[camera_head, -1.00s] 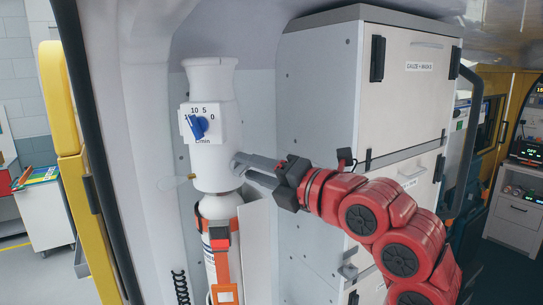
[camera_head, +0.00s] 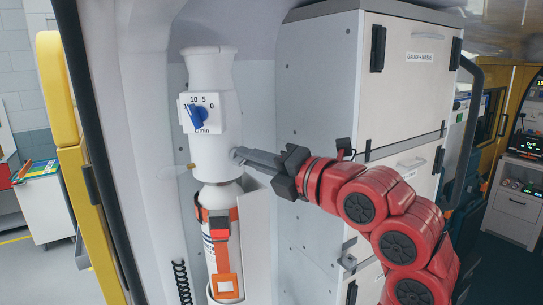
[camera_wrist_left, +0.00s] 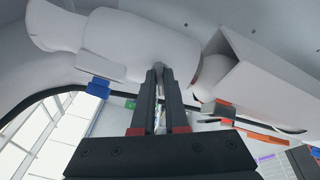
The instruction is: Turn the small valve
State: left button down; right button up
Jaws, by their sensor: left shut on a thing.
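The white valve housing (camera_head: 212,155) is upright on a white cylinder with an orange strap. My left gripper (camera_head: 240,155) reaches its right side, with its fingers close together at the housing wall. In the left wrist view the dark fingers (camera_wrist_left: 159,75) are shut on a small, thin grey part, the small valve (camera_wrist_left: 158,88), under the white housing. The fingers hide most of it, so I cannot tell how far it is turned. A blue dial (camera_head: 195,117) with a number scale is on the housing's front, apart from the gripper. My right gripper is not in view.
A tall grey cabinet (camera_head: 320,130) stands close behind and right of the gripper. A pale lever (camera_head: 173,172) sticks out left of the housing. The orange strap (camera_head: 225,262) and a black coiled cord (camera_head: 181,282) are lower down. A yellow post (camera_head: 58,100) stands at the left.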

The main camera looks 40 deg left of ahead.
pick_arm(q)
jog(key=m+b, duration=0.1)
jog(key=m, duration=2.2)
jog(key=shift+r+b, duration=0.15)
jog(key=shift+b, duration=0.25)
jog(key=shift+m, duration=0.4)
